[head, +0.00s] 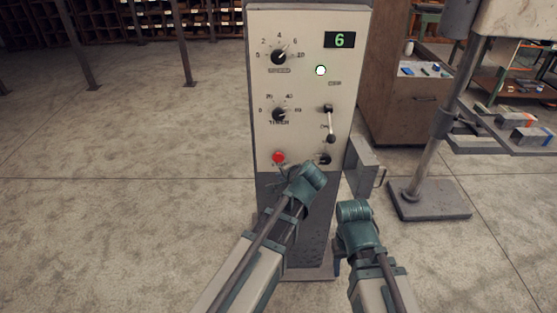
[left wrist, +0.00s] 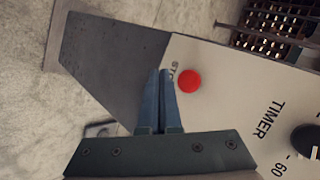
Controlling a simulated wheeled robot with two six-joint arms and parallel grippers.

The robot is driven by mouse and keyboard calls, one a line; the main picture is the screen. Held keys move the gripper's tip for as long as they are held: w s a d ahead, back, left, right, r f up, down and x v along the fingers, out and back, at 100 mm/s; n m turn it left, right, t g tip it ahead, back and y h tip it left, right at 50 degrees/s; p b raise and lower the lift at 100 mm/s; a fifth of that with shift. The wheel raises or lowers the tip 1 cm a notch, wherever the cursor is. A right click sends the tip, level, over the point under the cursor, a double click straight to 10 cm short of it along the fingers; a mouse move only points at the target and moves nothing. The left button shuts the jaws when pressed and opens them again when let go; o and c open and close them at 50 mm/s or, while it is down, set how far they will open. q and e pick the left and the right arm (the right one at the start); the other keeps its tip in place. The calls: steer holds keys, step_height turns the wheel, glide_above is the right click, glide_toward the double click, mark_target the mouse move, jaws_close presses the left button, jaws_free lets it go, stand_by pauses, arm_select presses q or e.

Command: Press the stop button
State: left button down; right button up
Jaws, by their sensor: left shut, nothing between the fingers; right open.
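The round red stop button (head: 278,157) sits at the lower left of the cream control panel (head: 305,90). It also shows in the left wrist view (left wrist: 190,81), beside the partly covered "STOP" lettering. My left gripper (head: 281,171) is shut and empty, just below the button in the head view. In the left wrist view its closed fingertips (left wrist: 166,72) are close to the button's side and overlap the lettering; I cannot tell if they touch the panel. My right gripper (head: 355,212) is open, low to the right of the cabinet's front; its fingers are hard to make out.
The panel has a speed knob (head: 279,57), a timer knob (head: 279,114), a lever (head: 329,124), a lit lamp (head: 320,70) and a display (head: 340,40) reading 6. A grey box (head: 365,165) juts from the right side. A metal stand (head: 430,199) is farther right.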

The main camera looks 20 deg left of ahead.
mark_target(281, 161)
arm_select(q)
steer(key=shift+w+a, duration=0.25)
steer(key=shift+w, duration=0.6)
steer(key=shift+w+a, duration=0.25)
steer(key=shift+w, duration=0.55)
steer(key=shift+w+a, duration=0.25)
steer(key=shift+w, duration=0.6)
steer(key=shift+w, duration=0.1)
steer(key=shift+w+a, duration=0.1)
steer(key=shift+w, duration=0.2)
steer(key=shift+w+a, duration=0.15)
steer(key=shift+w, duration=0.45)
stand_by(0.7)
steer(key=shift+s, duration=0.1)
steer(key=shift+s+d, duration=0.25)
steer(key=shift+s, duration=0.65)
steer(key=s, duration=0.2)
steer(key=s+d, duration=0.1)
steer(key=s, duration=0.1)
steer(key=shift+s+d, duration=0.2)
steer(key=shift+s, duration=0.2)
